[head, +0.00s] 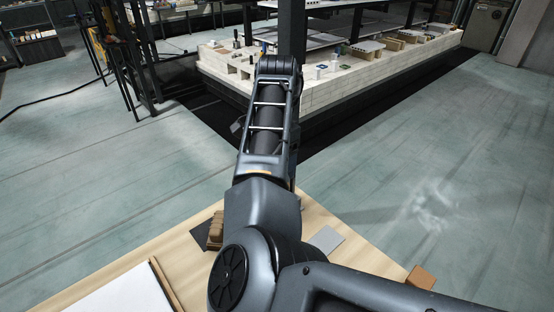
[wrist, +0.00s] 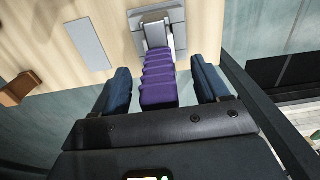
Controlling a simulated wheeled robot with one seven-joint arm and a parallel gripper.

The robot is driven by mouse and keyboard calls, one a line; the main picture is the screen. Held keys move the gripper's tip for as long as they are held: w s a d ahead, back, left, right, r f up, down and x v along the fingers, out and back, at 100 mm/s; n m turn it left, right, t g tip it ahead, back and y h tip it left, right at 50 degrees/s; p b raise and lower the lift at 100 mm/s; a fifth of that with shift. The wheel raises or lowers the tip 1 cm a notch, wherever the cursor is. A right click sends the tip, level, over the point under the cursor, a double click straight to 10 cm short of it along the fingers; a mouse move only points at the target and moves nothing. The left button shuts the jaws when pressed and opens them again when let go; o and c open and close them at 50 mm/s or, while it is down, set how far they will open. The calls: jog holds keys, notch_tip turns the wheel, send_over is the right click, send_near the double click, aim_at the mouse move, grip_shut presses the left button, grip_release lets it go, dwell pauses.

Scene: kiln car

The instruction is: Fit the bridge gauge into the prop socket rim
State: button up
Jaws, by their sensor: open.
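In the wrist view my gripper (wrist: 162,85) is open. Its two dark blue fingers stand on either side of a purple ribbed grip (wrist: 159,80), with a gap visible on both sides. The grip joins a grey metal piece (wrist: 158,28) over the pale wooden table; together they look like the bridge gauge. In the head view my arm hides the gripper and the gauge. The kiln car (head: 340,95) stands beyond the table, with small fittings on its pale deck. I cannot make out which one is the prop socket.
The wooden table (head: 180,258) holds a grey plate (head: 326,239), an orange-brown block (head: 420,278), brown ribbed pieces (head: 215,230) and a white board (head: 122,295). Dark posts and shelves rise from the car. Open green-grey floor (head: 440,160) lies right of it.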

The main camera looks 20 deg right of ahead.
jog(key=shift+r, duration=0.25)
jog(key=shift+r+p, duration=0.35)
jog(key=shift+p, duration=0.2)
jog(key=shift+r+p, duration=1.15)
jog(key=shift+r, duration=0.45)
notch_tip(320, 180, up, 8)
jog(key=shift+f, duration=0.1)
dwell(1.0)
